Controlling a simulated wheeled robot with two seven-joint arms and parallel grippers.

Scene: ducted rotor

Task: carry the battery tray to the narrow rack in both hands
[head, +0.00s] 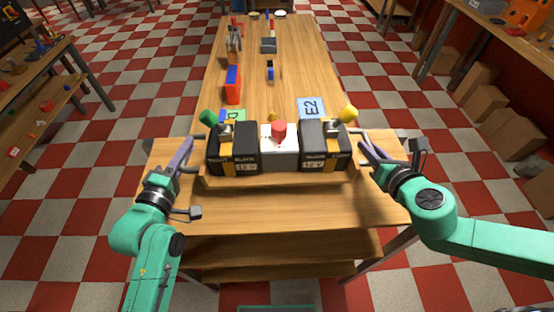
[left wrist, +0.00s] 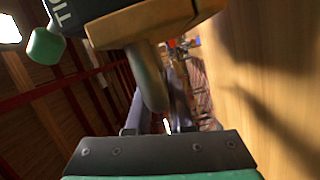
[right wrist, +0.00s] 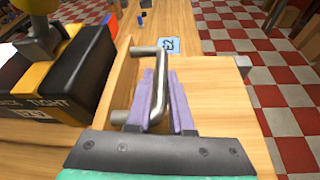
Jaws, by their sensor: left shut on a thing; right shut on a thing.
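The battery tray (head: 278,184) is wooden, with a metal handle at each end. It bears two black-and-orange 12 V batteries (head: 232,160) (head: 325,158) and a white box (head: 279,155) with a red button between them. It looks level over the near wooden top; I cannot tell whether it touches. My left gripper (head: 187,147) is shut on the left handle, which also shows in the left wrist view (left wrist: 150,78). My right gripper (head: 366,143) is shut on the right handle (right wrist: 176,85), its purple fingers around the bar. I cannot pick out the narrow rack for certain.
A long wooden table (head: 290,50) runs away behind the tray. On it are a blue E2 card (head: 311,105), a red-and-blue box (head: 233,84) and small tools. A shelf (head: 290,247) lies under the near top. Side benches (head: 45,90) and cardboard boxes (head: 478,83) flank open checkered floor.

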